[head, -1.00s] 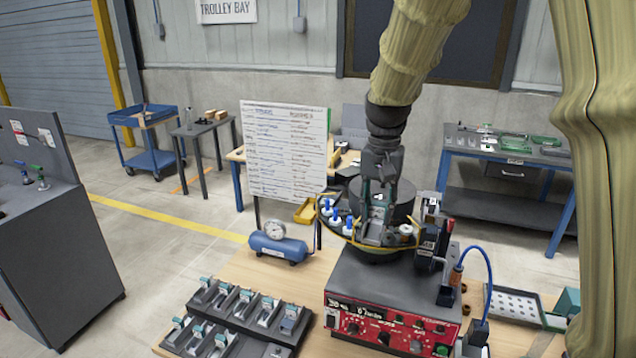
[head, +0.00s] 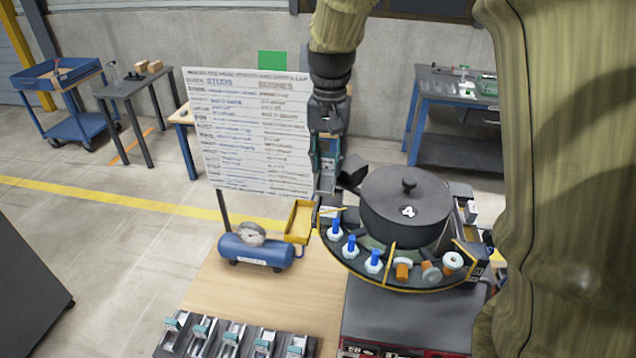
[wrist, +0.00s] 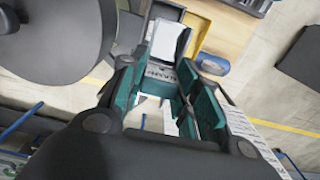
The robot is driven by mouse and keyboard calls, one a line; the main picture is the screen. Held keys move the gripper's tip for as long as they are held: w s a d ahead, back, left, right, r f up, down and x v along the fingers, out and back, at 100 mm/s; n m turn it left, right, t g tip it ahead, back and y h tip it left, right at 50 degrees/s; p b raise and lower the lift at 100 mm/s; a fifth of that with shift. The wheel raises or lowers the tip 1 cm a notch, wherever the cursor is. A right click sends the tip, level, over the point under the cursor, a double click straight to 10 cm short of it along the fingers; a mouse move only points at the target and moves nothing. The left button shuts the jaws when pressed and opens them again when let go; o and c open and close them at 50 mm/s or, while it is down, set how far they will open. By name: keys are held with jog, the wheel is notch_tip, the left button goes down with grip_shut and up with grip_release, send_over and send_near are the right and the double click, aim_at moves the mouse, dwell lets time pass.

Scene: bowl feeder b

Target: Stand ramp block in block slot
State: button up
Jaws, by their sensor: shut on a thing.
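My gripper (head: 327,165) hangs left of the dark bowl feeder, in front of the board's right edge in the head view. It is shut on a small grey block, which I take to be the ramp block (head: 326,183). In the wrist view the block (wrist: 158,82) shows pale with dark lettering between the teal finger pads of my gripper (wrist: 165,100). The held block is above the feeder's left rim, apart from the table. I cannot make out the block slot with certainty; the gripper and feeder may hide it.
The bowl feeder (head: 405,215) carries blue-topped and orange parts along its front track. A yellow tray (head: 300,222) and a blue air tank (head: 255,251) stand left of it. The lettered board (head: 250,130) rises close behind. Several small fixtures (head: 232,336) line the front; bare tabletop lies between.

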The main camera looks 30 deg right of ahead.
aim_at(331, 188)
jog(key=s+f, duration=0.1)
jog(key=s+f+p, duration=0.1)
jog(key=s, duration=0.1)
jog(key=shift+s, duration=0.2)
grip_shut()
jog(key=w+f, duration=0.1)
jog(key=f, duration=0.1)
jog(key=w+f+p, duration=0.1)
jog(key=shift+w+f, duration=0.35)
jog(key=shift+f+p, duration=0.35)
jog(key=shift+s+f, duration=0.2)
jog(key=shift+s, duration=0.55)
jog(key=shift+w+f, duration=0.2)
jog(key=shift+w, duration=0.15)
jog(key=o, duration=1.2)
grip_release()
jog(key=shift+w, duration=0.1)
jog(key=shift+c, duration=0.2)
jog(key=shift+r, duration=0.1)
jog(key=shift+r, duration=0.1)
